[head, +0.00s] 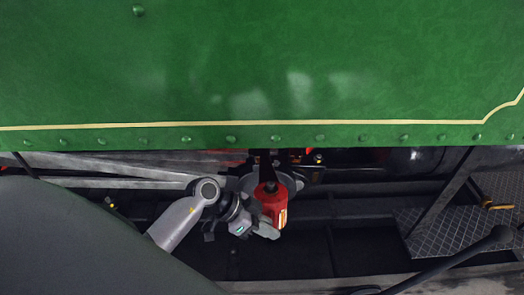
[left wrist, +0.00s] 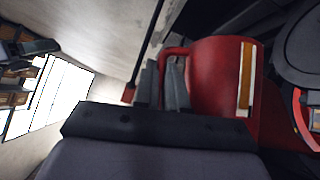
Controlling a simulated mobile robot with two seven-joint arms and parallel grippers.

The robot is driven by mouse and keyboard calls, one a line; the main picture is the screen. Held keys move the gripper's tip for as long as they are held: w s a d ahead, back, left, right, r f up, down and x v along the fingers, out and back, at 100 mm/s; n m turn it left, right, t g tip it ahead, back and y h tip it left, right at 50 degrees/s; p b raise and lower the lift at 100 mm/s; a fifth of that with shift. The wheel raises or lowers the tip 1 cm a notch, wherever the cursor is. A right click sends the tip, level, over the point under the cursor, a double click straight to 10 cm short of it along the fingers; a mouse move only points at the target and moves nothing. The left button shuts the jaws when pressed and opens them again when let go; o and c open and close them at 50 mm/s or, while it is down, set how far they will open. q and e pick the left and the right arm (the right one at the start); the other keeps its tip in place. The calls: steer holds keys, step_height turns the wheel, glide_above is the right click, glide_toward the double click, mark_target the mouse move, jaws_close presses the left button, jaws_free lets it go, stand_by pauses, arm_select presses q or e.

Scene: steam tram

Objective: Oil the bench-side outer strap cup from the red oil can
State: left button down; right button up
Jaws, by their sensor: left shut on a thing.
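The red oil can (head: 272,205) is below the green side panel, with a yellow-and-white stripe on its side. My left gripper (head: 262,222) is shut on its handle; in the left wrist view the fingers (left wrist: 168,84) close around the red handle beside the can body (left wrist: 215,78). A dark spout rises from the can's top toward the panel's lower edge; its tip is hidden or unclear. A round grey part (head: 291,184) shows just behind the can. I cannot make out the bench-side outer strap cup for certain. My right gripper is not in view.
The green riveted panel (head: 250,70) overhangs the dark opening where the can is. Grey rods (head: 120,168) run at the left. A chequered step plate (head: 437,232) and a brass-coloured part (head: 495,205) are at the right. Dark beams cross below.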

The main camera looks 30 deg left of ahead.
arm_select(q)
steer(key=shift+r, duration=0.2)
steer(key=shift+w+r+g+p, duration=0.1)
steer(key=shift+r+g+p, duration=0.2)
steer(key=shift+r+p, duration=1.25)
steer(key=shift+f+p, duration=0.3)
steer(key=shift+f, duration=0.2)
steer(key=shift+f, duration=0.55)
steer(key=shift+f, duration=0.15)
stand_by(0.4)
steer(key=shift+f+t, duration=0.4)
steer(key=shift+f, duration=0.2)
steer(key=shift+r, duration=0.15)
stand_by(0.5)
